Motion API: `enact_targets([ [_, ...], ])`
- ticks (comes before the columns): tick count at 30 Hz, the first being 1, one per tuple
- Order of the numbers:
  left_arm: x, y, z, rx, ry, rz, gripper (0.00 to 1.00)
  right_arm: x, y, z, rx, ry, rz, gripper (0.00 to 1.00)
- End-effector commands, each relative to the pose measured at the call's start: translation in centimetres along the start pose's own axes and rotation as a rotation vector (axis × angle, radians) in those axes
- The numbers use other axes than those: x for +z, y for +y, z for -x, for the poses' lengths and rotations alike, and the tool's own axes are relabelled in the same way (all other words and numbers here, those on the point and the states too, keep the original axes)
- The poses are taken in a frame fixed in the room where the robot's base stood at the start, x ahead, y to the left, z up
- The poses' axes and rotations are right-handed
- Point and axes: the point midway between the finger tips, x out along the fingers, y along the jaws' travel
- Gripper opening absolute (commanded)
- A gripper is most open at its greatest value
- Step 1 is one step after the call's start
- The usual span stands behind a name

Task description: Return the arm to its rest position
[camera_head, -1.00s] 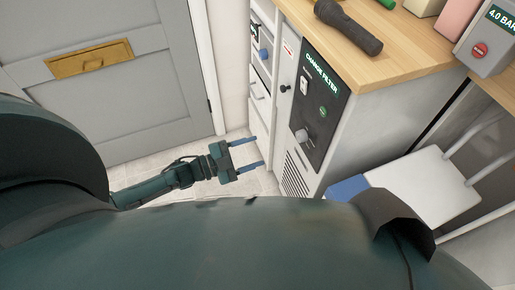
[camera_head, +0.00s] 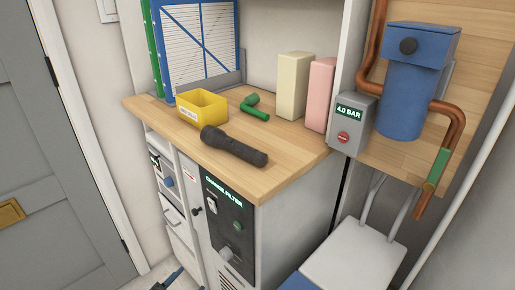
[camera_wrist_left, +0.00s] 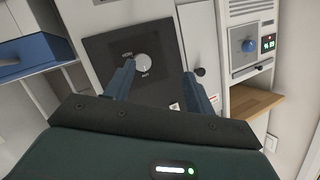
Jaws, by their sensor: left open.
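My left gripper shows in the left wrist view (camera_wrist_left: 158,90) with its two blue fingers apart and nothing between them. In the head view only a bit of its fingers (camera_head: 168,279) shows at the bottom edge, in front of the white cabinet. Beyond the fingers in the wrist view is a black panel (camera_wrist_left: 110,50) with a pale round knob (camera_wrist_left: 142,65). No contact with the knob shows. In the head view the same panel (camera_head: 229,225) has a lit "CHANGE FILTER" sign. The rest of my left arm is hidden. My right gripper is in neither view.
The wooden counter (camera_head: 290,165) above the cabinet holds a black torch (camera_head: 234,146), a yellow bin (camera_head: 202,106) and a green piece (camera_head: 255,107). A grey pressure box (camera_head: 352,125), blue canister (camera_head: 410,95) and copper pipe stand right. A grey door (camera_head: 45,180) is left.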

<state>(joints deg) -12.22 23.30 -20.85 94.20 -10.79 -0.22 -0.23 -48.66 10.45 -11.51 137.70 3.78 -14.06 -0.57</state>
Motion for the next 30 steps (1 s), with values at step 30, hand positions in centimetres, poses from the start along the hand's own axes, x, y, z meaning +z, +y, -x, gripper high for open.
enact_targets([
  [30, -2.6, 3.6, 20.4, 0.061, -1.001, 0.575, 0.55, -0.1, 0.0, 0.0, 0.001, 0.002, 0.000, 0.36],
])
